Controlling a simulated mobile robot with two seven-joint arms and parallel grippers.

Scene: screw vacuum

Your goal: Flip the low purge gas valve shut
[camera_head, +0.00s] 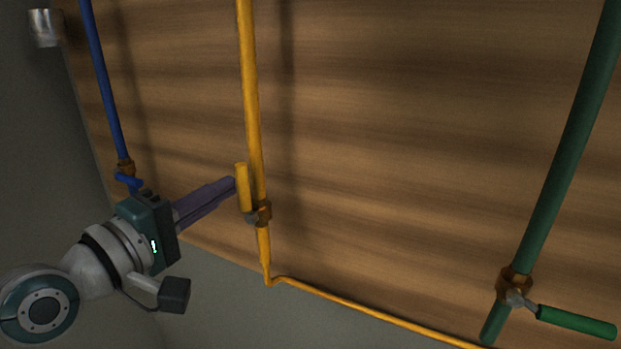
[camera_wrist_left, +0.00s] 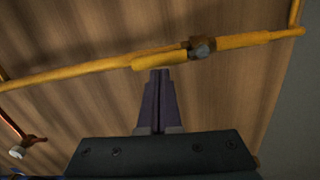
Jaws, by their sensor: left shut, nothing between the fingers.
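A yellow lever valve sits on the vertical yellow pipe (camera_head: 248,80), with an orange-brown body (camera_head: 264,211). Its yellow handle (camera_head: 242,186) points up, nearly along the pipe. In the left wrist view the handle (camera_wrist_left: 158,61) and the valve body (camera_wrist_left: 203,47) show just beyond the fingertips. My left gripper (camera_head: 232,184) has its purple fingers shut and empty, tips beside the handle on its left; whether they touch cannot be told. The same fingers show in the wrist view (camera_wrist_left: 160,73). No label marks which valve is the low purge one. My right gripper is not in view.
A green pipe (camera_head: 568,150) at right has a valve with a green handle (camera_head: 577,322) turned across it. A blue pipe (camera_head: 103,80) with a blue-handled valve (camera_head: 127,179) is at left, close to my left wrist. The wooden panel (camera_head: 420,130) behind is flat and clear between pipes.

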